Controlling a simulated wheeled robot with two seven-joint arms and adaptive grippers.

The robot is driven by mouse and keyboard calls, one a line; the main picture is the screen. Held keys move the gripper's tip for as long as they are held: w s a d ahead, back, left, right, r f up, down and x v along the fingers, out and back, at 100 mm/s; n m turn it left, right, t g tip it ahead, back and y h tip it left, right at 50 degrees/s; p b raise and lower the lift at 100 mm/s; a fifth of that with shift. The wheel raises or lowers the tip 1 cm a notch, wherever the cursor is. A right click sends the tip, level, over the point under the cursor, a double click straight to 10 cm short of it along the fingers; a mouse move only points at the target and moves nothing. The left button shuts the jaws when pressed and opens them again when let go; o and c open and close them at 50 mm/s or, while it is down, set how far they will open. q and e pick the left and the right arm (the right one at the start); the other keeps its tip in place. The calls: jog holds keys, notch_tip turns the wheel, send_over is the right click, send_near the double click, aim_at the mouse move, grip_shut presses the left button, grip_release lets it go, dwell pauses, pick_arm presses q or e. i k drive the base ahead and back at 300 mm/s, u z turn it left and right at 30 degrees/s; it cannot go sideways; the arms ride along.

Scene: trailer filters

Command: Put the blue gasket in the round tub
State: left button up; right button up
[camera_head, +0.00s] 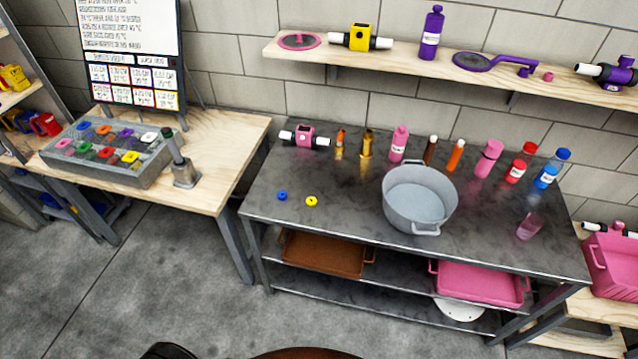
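The blue gasket (282,196) is a small blue ring lying flat on the dark metal table (330,222), near its left front edge. A similar yellow ring (311,201) lies just to its right. The round tub (424,222) is a grey, open metal pot with two handles, standing on the same table to the right of both rings. The inside that I can see looks empty. The blue gasket is outside the tub, clearly apart from it. Neither of my grippers can be made out in the head view.
Several bottles and a pink filter housing (304,136) line the table's back. A clear pink cup (529,227) stands at the right. Brown (325,255) and pink (482,285) trays sit on the lower shelf. A wooden table (225,150) stands left. The surface between rings and tub is clear.

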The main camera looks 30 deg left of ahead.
aim_at(413, 201)
jog(key=z, duration=0.05)
jog(key=i, duration=0.7)
jog(key=u, duration=0.6)
jog(key=i, duration=0.7)
jog(key=u, duration=0.55)
